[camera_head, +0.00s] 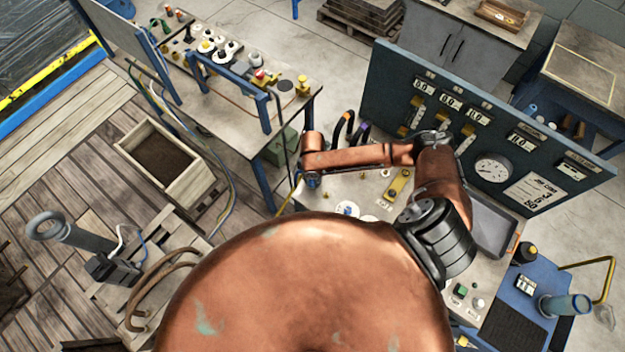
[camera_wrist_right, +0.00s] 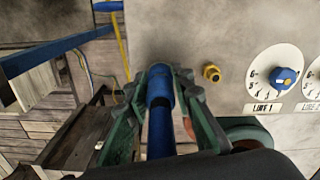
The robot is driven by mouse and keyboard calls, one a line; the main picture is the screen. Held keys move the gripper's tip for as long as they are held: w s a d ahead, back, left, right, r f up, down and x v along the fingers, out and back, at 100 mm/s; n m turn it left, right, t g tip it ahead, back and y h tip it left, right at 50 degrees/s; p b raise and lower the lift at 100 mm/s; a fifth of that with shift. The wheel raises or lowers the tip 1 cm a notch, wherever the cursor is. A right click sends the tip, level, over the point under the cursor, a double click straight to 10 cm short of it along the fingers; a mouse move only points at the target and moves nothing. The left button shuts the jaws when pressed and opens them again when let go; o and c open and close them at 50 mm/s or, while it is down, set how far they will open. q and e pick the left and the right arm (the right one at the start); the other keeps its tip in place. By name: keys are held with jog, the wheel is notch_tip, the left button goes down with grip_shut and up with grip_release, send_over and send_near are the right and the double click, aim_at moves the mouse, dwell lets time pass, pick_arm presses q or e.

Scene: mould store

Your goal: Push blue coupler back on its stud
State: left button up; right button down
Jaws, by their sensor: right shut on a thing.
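In the right wrist view my right gripper (camera_wrist_right: 160,84) is shut on the blue coupler (camera_wrist_right: 159,82), its green fingers on both sides of it. A brass stud (camera_wrist_right: 211,73) stands on the pale panel to the right, apart from the coupler. In the head view my right gripper (camera_head: 312,179) is small, at the left edge of the middle bench; the coupler cannot be made out there. My left gripper is not in view.
Right of the stud is a white dial with a blue knob (camera_wrist_right: 286,77). A blue-handled yellow tool (camera_wrist_right: 119,40) lies at upper left. The blue gauge panel (camera_head: 490,130) stands behind the bench, with a grey tray (camera_head: 493,222) at its right.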

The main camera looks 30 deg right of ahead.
dwell(0.6)
jog(key=shift+f, duration=0.1)
jog(key=c, duration=1.6)
grip_release()
notch_tip(320, 180, up, 12)
jog(key=shift+f, duration=0.1)
